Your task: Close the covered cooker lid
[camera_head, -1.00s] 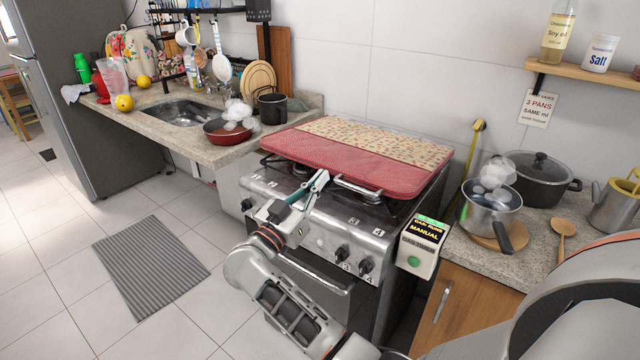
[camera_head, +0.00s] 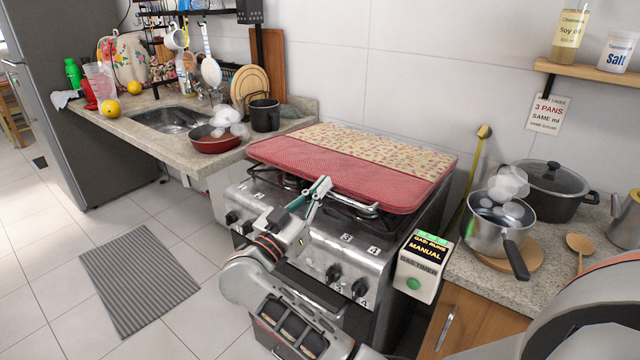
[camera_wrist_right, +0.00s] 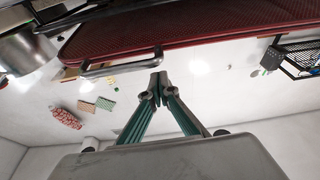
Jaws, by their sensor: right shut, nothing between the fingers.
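The cooker lid (camera_head: 345,170), with a red front strip and a patterned back strip, lies over the top of the stove (camera_head: 330,250). Its front edge is above the burners, with a dark gap below it. A metal handle (camera_head: 358,208) runs along the lid's front edge. My right gripper (camera_head: 324,184) is shut and empty at the front edge, close to the handle's left end; I cannot tell whether it touches. In the right wrist view the shut fingertips (camera_wrist_right: 158,83) are just below the lid's red edge (camera_wrist_right: 200,36) and the handle (camera_wrist_right: 120,64). My left gripper is out of view.
A gas timer box (camera_head: 420,268) stands at the stove's right front. A pot (camera_head: 500,225) and a lidded pan (camera_head: 555,188) stand on the right counter. A red frying pan (camera_head: 215,140) is on the left counter. The floor left of the stove is clear apart from a striped mat (camera_head: 138,278).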

